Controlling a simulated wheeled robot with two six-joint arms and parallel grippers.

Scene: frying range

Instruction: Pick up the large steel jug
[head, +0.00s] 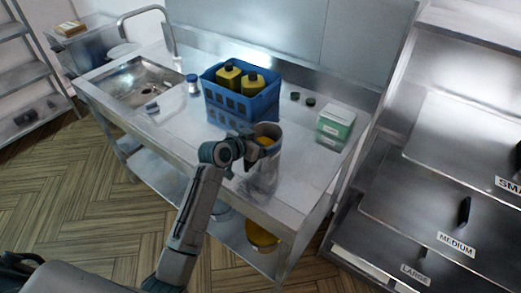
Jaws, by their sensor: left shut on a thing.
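The large steel jug (265,172) stands upright near the front right of the steel counter, with something yellow-orange showing near its top. My left gripper (262,150) is at the jug's upper part, shut on it. My wrist and gripper hide part of the jug's left side and rim. I cannot tell whether the jug's base touches the counter. My right gripper is not in view.
A blue crate (228,108) with yellow bottles stands just behind the jug. A green-and-white box (335,125) and two small dark caps (302,98) are to the right. A sink (140,80) is at left. Labelled steel drawers (430,220) stand at right.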

